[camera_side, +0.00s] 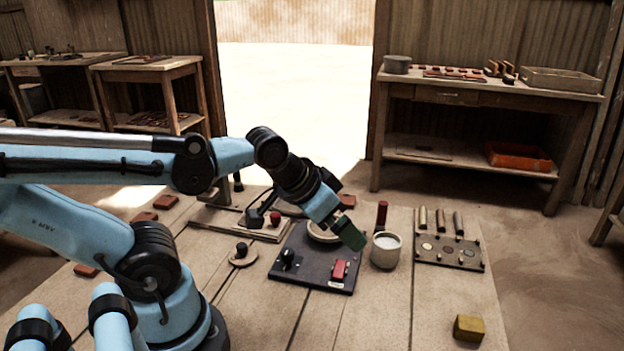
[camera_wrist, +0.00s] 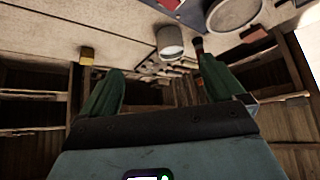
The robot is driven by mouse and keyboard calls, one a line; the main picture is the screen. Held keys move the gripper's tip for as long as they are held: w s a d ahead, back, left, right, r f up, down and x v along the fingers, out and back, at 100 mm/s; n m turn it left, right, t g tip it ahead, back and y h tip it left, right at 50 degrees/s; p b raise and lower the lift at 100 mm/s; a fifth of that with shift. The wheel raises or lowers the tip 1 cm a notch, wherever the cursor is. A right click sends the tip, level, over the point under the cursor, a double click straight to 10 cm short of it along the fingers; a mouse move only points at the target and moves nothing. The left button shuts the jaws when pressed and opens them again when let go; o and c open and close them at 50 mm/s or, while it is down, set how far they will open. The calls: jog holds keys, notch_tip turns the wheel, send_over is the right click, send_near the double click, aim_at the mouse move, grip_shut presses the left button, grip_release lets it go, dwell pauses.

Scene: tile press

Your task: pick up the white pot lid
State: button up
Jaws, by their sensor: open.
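A pale round lid-like disc with a dark knob (camera_side: 243,256) lies flat on the table in the side view, left of the dark panel. I take it for the pot lid; I do not make it out in the wrist view. A white pot (camera_side: 386,251) stands upright right of the panel and also shows in the wrist view (camera_wrist: 171,43). My gripper (camera_side: 349,235) is above the panel's right side, left of the pot and well right of the lid. In the wrist view my gripper (camera_wrist: 160,65) has its green fingers wide apart with nothing between them.
The dark panel (camera_side: 290,272) carries a round pale plate (camera_side: 318,236), a black knob and a red switch. A dark red cylinder (camera_side: 381,215) stands behind the pot. A slotted board (camera_side: 448,254) lies right. A yellow block (camera_side: 468,328) sits front right. The table's front middle is clear.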

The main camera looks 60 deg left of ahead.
jog(key=shift+a, duration=0.1)
jog(key=n+g, duration=0.6)
jog(key=g, duration=0.1)
send_over(241, 245)
notch_tip(241, 245, down, 2)
jog(key=shift+f, duration=5.8)
jog(key=c, duration=1.1)
jog(key=shift+r, duration=0.25)
